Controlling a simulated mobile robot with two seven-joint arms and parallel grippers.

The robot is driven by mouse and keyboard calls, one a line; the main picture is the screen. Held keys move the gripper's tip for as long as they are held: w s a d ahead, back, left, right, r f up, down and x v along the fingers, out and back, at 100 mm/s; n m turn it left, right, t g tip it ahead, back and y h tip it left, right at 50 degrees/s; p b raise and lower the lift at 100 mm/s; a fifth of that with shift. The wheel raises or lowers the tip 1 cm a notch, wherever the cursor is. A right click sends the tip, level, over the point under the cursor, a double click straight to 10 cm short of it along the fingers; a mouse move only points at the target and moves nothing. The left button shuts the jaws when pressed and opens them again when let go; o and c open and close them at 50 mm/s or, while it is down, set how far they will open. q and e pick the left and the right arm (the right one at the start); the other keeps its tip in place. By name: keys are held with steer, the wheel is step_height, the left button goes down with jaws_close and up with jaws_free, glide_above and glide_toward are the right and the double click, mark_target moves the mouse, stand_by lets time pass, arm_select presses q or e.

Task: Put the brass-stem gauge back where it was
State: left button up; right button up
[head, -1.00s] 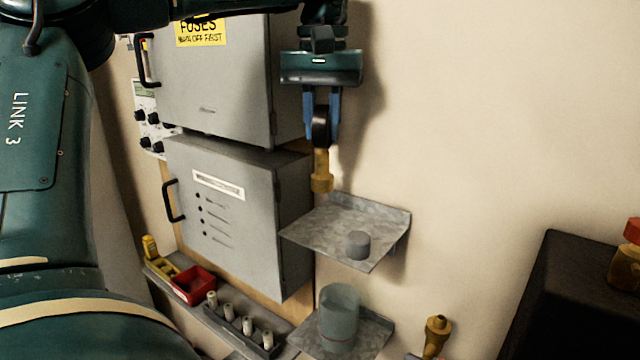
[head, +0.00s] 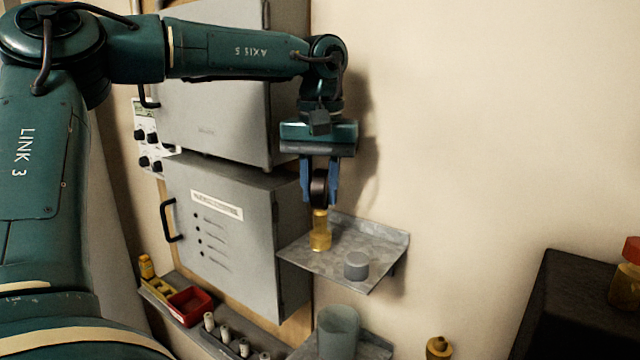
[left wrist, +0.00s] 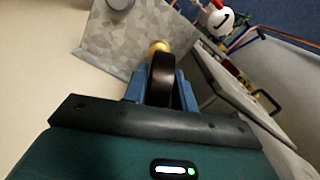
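The brass-stem gauge has a dark round body and a brass stem (head: 320,232) pointing down. My left gripper (head: 320,200) is shut on the gauge's dark body, with a blue finger on each side. The stem's lower end is at the upper metal shelf (head: 345,268), left of a small grey cylinder (head: 356,265); I cannot tell whether it touches the shelf. In the left wrist view the dark gauge body (left wrist: 161,80) sits between the blue fingers, with a bit of brass beyond it over the shelf (left wrist: 130,45). My right gripper is not in view.
Two grey cabinets stand left of the shelf, the lower one (head: 235,235) close beside it. A translucent grey cup (head: 338,330) stands on a lower shelf. A red bin (head: 188,304) is on a ledge at lower left. A dark box (head: 580,310) stands at right.

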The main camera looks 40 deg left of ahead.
arm_select(q)
steer(key=o, duration=0.3)
step_height(320, 180, up, 11)
steer(key=shift+r+p, duration=0.1)
steer(key=shift+p, duration=0.25)
steer(key=shift+r, duration=0.65)
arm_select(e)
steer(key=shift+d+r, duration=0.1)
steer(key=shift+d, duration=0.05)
arm_select(q)
steer(key=shift+f, duration=0.1)
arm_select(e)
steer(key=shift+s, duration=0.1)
